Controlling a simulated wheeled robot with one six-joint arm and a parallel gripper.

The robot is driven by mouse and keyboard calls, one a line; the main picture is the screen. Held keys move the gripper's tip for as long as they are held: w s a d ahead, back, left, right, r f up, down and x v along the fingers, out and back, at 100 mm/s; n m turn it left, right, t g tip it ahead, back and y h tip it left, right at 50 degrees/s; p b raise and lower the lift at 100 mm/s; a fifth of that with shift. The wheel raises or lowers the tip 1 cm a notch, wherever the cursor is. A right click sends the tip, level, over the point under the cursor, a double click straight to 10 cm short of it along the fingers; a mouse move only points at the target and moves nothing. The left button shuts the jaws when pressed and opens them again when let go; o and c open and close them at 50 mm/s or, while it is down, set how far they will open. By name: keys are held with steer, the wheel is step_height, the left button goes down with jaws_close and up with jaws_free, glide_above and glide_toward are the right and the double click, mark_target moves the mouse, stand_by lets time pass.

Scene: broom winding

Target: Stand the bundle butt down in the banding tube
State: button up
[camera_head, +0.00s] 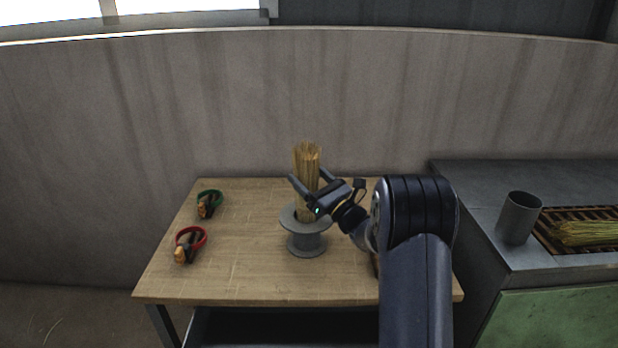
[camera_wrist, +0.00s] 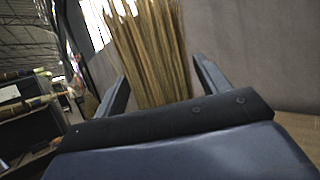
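The bundle (camera_head: 308,156) of tan straw stands upright in the middle of the wooden table, its loose ends up. Its lower end is in or on a grey flanged, spool-shaped holder (camera_head: 307,243), which looks like the banding tube; how deep it sits is hidden. My gripper (camera_head: 307,178) reaches in from the right with one finger on either side of the bundle. In the wrist view the bundle (camera_wrist: 155,55) rises between the fingers of my gripper (camera_wrist: 160,75), with gaps showing at both sides, so the fingers are open around it.
Two tools or rolls, one with a green ring (camera_head: 208,204) and one with a red ring (camera_head: 190,244), lie on the table's (camera_head: 245,280) left. On the right counter stand an open grey cylinder (camera_head: 519,218) and a slatted tray (camera_head: 548,241) with straw.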

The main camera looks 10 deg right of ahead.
mark_target(315, 172)
steer(key=shift+o, duration=0.2)
steer(key=b+v, duration=0.1)
steer(key=v, duration=1)
steer(key=shift+w+a+r, duration=0.1)
stand_by(0.4)
steer(key=p+x, duration=0.1)
steer(key=x, duration=0.8)
steer(key=shift+w+a+r, duration=0.15)
steer(key=shift+w+a, duration=0.05)
steer(key=shift+w+a+r+p, duration=0.15)
steer(key=shift+w+r+p, duration=0.1)
steer(key=shift+r+p, duration=0.2)
steer(key=shift+w+a+r+p, duration=0.1)
steer(key=shift+w+r+p, duration=0.2)
steer(key=shift+r, duration=0.2)
steer(key=shift+s+r+p, duration=0.1)
steer(key=shift+r+p, duration=0.55)
steer(key=shift+r, duration=0.1)
steer(key=shift+f, duration=0.1)
